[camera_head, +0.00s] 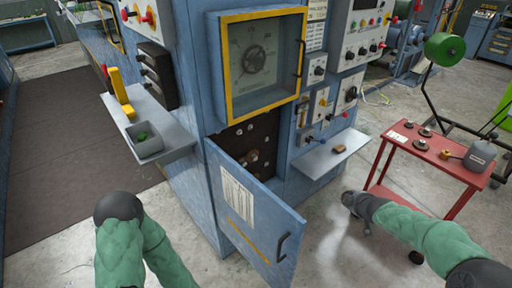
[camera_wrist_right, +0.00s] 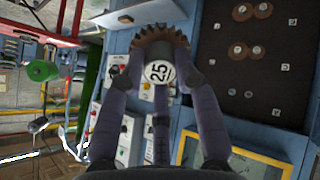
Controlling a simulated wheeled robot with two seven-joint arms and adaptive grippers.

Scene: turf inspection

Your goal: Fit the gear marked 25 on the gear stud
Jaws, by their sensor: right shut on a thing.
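In the right wrist view, the gear marked 25 (camera_wrist_right: 160,46) is a dark brown toothed disc with a white label facing the camera. The fingers of my right gripper (camera_wrist_right: 158,85) are shut around it. In the head view, my right gripper (camera_head: 352,203) is right of the open blue cabinet door (camera_head: 250,215), below the small shelf; the gear is not clear there. The dark compartment (camera_head: 236,138) behind the door holds brown gears or discs and bolts; its panel (camera_wrist_right: 270,85) is at upper right in the wrist view. I cannot tell which fitting is the gear stud. My left gripper is out of view.
The open door juts out before the compartment. A narrow shelf (camera_head: 318,160) with a small brown block (camera_head: 339,149) sticks out to its right. A red cart (camera_head: 410,160) at right carries several dark discs and a grey bottle (camera_head: 480,156). The floor between is clear.

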